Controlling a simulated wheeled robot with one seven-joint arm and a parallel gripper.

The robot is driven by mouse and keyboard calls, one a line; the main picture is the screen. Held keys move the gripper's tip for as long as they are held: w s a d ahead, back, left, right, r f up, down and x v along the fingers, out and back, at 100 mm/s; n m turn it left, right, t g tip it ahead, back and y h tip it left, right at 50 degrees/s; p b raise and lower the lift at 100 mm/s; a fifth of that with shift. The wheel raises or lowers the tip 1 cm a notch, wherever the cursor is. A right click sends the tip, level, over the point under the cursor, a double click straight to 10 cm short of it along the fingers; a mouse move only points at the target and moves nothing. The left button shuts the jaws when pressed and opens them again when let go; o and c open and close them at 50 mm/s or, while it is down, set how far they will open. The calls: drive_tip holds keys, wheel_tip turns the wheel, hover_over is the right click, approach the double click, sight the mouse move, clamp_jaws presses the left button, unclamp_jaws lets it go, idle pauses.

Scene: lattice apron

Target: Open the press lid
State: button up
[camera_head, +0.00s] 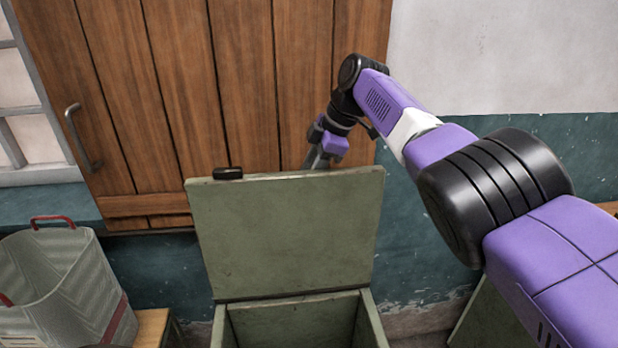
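The press is a green box (370,325) at the lower middle of the head view. Its lid (285,235) stands raised, hinged along its lower edge at the back of the box, with its flat inner face toward me. A small dark block (228,173) sits at the lid's top left edge. My gripper (318,160) is behind the top edge of the lid, right of its middle. Its fingertips are partly hidden by the lid, so I cannot tell whether it is open or touching the lid.
A wooden plank shutter with a metal handle (82,138) is behind the lid. A grey bag with red handles (62,285) stands at the lower left near a wooden stool (152,328). My purple arm fills the right side. A barred window (25,120) is at far left.

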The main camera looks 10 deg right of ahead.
drive_tip(key=b+v, duration=0.1)
drive_tip(key=v, duration=0.5)
drive_tip(key=shift+d+r+b, duration=0.25)
drive_tip(key=shift+r+b, duration=0.05)
drive_tip(key=shift+b, duration=0.1)
